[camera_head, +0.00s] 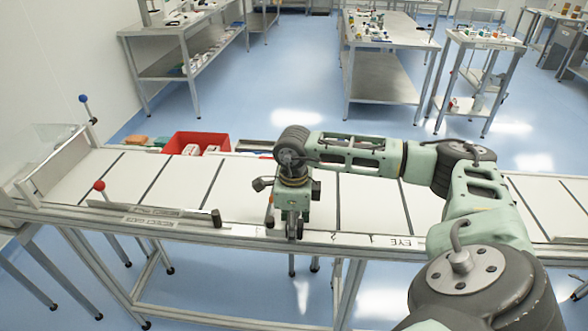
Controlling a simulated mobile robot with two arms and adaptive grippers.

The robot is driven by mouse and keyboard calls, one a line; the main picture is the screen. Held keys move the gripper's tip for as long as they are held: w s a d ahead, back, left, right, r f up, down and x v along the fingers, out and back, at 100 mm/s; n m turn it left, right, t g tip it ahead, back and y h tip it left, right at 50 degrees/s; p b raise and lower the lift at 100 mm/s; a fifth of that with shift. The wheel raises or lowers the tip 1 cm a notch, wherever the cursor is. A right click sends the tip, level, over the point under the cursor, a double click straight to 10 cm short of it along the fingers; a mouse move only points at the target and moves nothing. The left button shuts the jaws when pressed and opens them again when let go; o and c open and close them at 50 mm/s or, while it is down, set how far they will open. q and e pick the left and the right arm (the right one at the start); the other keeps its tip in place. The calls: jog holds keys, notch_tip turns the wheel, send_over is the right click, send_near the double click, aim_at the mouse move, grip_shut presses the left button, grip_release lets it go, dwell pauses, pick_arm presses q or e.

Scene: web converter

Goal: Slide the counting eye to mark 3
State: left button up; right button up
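My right arm comes in from the right, and its gripper (292,228) points down at the conveyor's near rail (340,240). Its fingers are small and partly hidden by the wrist, so I cannot tell whether they are open or shut. A small dark upright part (270,216) stands at the rail just left of the gripper; it may be the counting eye, but I cannot tell for sure. The rail's label "EYE" (400,242) and a few small marks (372,239) lie right of the gripper. My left gripper is not in view.
The pale belt (180,185) has dark cross lines. A red-knobbed lever (99,187), a dark stub (217,218) and a blue-knobbed lever (84,100) are on the left. A red bin (196,141) stands behind the belt. Tables (383,78) stand farther back.

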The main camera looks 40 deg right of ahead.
notch_tip(320, 180, up, 12)
jog(key=shift+f, duration=0.15)
